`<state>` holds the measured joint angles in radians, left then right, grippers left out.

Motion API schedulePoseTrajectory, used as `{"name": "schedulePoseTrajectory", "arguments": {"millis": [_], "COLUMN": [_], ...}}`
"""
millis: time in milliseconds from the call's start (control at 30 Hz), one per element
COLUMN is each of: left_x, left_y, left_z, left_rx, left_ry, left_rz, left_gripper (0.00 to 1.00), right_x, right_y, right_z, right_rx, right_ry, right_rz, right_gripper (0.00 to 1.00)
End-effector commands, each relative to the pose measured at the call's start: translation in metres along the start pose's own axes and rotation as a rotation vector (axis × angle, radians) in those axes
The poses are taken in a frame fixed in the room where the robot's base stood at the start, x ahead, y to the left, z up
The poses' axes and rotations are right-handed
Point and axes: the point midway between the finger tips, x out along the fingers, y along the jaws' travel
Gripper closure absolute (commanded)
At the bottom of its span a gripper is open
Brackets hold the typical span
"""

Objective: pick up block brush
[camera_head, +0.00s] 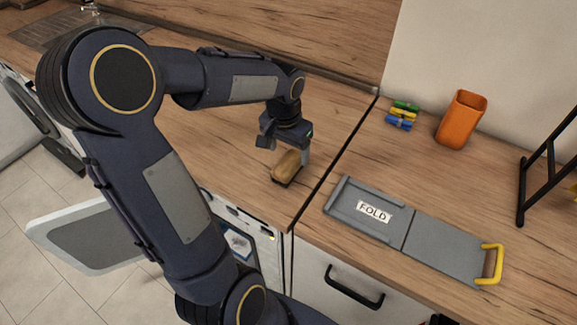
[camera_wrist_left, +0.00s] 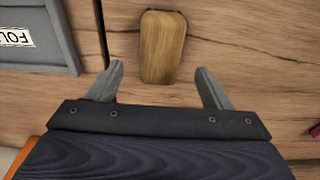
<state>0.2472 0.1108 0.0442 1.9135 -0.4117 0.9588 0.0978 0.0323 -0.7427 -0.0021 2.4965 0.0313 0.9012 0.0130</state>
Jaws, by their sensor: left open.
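The block brush (camera_head: 286,168) has a light wooden back and a dark underside. It lies on the wooden counter, close to the seam between the two worktops. In the left wrist view the brush (camera_wrist_left: 163,47) stands upright in the picture, wood side showing. My left gripper (camera_head: 284,150) is open just above the brush. In the wrist view the left gripper's fingers (camera_wrist_left: 160,85) are on either side of the brush's near end, with a gap at each side. My right gripper is not in view.
A grey folding board (camera_head: 425,238) marked FOLD, with a yellow handle, lies right of the seam. An orange cup (camera_head: 461,119), coloured clips (camera_head: 402,115) and a black rack (camera_head: 540,165) stand behind. An open appliance door (camera_head: 85,235) is below left.

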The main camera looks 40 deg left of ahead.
Motion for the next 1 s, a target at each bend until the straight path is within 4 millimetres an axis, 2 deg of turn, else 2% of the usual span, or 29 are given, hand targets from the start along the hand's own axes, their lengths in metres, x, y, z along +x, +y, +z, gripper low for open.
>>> {"name": "schedulePoseTrajectory", "arguments": {"millis": [333, 667, 1000], "left_x": [0.048, 0.054, 0.053], "left_y": [-0.001, 0.0, 0.0], "left_z": [0.005, 0.004, 0.004], "left_rx": [-0.001, 0.0, 0.0], "left_ry": [-0.003, 0.001, 0.001], "left_rz": [0.001, 0.001, 0.001], "left_gripper": [0.27, 0.29, 0.73], "right_x": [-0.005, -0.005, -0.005], "right_y": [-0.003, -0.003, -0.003], "right_z": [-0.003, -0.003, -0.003], "right_rx": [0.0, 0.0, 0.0], "right_ry": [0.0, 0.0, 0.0], "right_rz": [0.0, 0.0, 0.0], "right_gripper": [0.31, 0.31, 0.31]}}
